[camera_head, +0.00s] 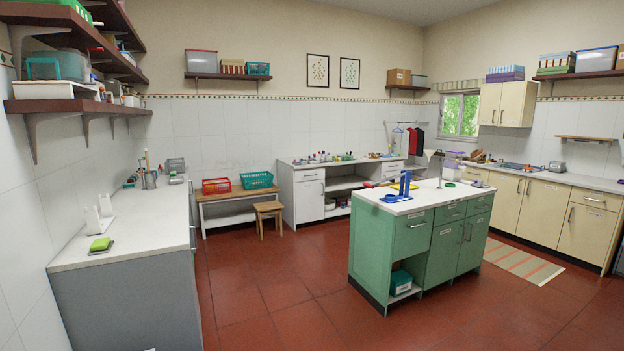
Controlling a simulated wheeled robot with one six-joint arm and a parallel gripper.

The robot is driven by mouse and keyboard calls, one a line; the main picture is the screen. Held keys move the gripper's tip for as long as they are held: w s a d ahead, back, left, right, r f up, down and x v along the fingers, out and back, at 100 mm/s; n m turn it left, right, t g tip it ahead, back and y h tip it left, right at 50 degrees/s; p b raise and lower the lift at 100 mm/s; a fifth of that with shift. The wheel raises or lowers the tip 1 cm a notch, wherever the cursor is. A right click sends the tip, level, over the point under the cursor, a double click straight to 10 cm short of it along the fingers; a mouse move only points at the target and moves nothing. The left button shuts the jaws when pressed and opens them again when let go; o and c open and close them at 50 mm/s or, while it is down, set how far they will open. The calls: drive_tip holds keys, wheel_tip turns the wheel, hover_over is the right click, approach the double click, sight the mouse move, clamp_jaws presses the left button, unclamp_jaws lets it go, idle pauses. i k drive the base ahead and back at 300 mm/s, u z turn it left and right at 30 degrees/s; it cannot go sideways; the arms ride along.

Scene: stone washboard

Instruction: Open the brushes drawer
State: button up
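No drawer can be picked out as the brushes drawer, because the small labels on the fronts are too small to read. The green island has a left drawer (412,232), a middle drawer (449,213) and a right drawer (480,205), all of which look shut. A white cabinet at the back has a shut top drawer (309,175). A cream cabinet at the right has a shut top drawer (595,199). The fronts of the left counter are seen edge-on, with handles just showing. My gripper is not in view.
Red tiled floor (265,285) is clear between the left counter (125,235) and the island top (440,195). A wooden stool (268,209) stands by a low bench at the back. A striped rug (523,262) lies right of the island. Wall shelves (75,106) overhang the left counter.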

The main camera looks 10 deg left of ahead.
sight(316, 173)
drive_tip(key=u, duration=0.1)
drive_tip(key=i, duration=0.9)
drive_tip(key=u, duration=0.3)
drive_tip(key=i, duration=2.45)
drive_tip(key=u, duration=0.25)
drive_tip(key=i, duration=4.65)
drive_tip(key=z, duration=0.2)
drive_tip(key=i, duration=1.2)
drive_tip(key=z, duration=0.1)
